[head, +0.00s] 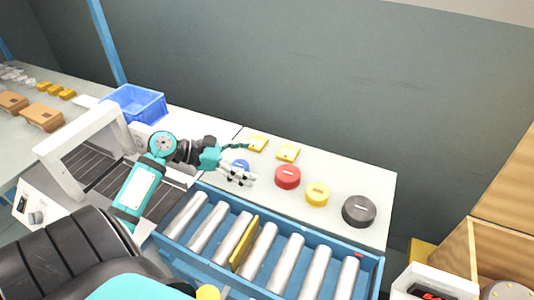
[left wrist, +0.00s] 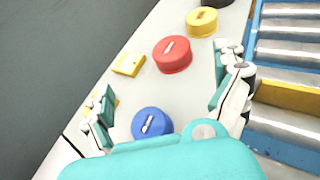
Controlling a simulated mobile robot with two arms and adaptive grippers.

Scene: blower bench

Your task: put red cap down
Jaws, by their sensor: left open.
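The red cap (head: 288,177) sits flat on the light bench top, between the blue cap (head: 240,166) and the yellow cap (head: 317,194). It also shows in the left wrist view (left wrist: 172,55), standing clear of my fingers. My left gripper (head: 243,162) is open and empty above the bench, by the blue cap. In the left wrist view its fingers (left wrist: 168,105) are spread wide, with the blue cap (left wrist: 151,124) lying low between them, partly hidden by the gripper body. My right gripper does not show.
A black cap (head: 359,211) stands at the bench's right end. Two small yellow blocks (head: 288,153) lie behind the caps. A blue roller conveyor (head: 275,255) with a yellow divider runs along the front. A blue crate (head: 134,103) stands at the back left.

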